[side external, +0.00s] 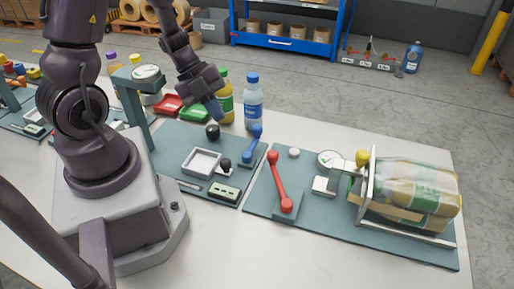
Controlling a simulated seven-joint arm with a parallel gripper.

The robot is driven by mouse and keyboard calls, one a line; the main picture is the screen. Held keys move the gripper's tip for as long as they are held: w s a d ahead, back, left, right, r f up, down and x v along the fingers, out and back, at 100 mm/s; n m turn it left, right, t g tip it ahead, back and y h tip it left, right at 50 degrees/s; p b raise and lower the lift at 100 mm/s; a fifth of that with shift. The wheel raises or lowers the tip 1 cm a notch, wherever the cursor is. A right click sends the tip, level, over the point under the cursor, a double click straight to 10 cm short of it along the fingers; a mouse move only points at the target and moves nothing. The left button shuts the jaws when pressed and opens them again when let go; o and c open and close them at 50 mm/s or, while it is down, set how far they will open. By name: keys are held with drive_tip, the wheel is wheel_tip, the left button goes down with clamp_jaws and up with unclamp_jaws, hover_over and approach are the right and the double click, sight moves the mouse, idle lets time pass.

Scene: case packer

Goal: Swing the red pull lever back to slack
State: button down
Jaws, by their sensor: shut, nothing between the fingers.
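The red pull lever (279,180) stands on the right-hand teal board (265,206). Its red base end is at the board's front, and its arm tilts up and slightly left to a round red knob. My gripper (215,112) is up and to the left of the lever, over the far edge of the middle board, near the bottles. It is shut and empty, and apart from the lever. Its fingertips are small in this view.
A blue lever (252,147) stands left of the red one. A blue-capped bottle (253,103) and a yellow-green bottle (225,100) stand behind. The front table is clear.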

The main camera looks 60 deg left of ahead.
drive_tip(key=shift+s+d+r+m, duration=0.1)
drive_tip(key=shift+d+r+m, duration=0.2)
drive_tip(key=shift+d, duration=0.15)
drive_tip(key=shift+f, duration=0.15)
drive_tip(key=x, duration=1)
drive_tip(key=shift+s+d, duration=0.1)
drive_tip(key=shift+d, duration=0.15)
drive_tip(key=w, duration=0.2)
drive_tip(key=shift+w+d, duration=0.3)
drive_tip(key=shift+d, duration=0.1)
drive_tip(key=shift+w+d, duration=0.25)
drive_tip(key=shift+w, duration=0.35)
drive_tip(key=shift+w, duration=0.1)
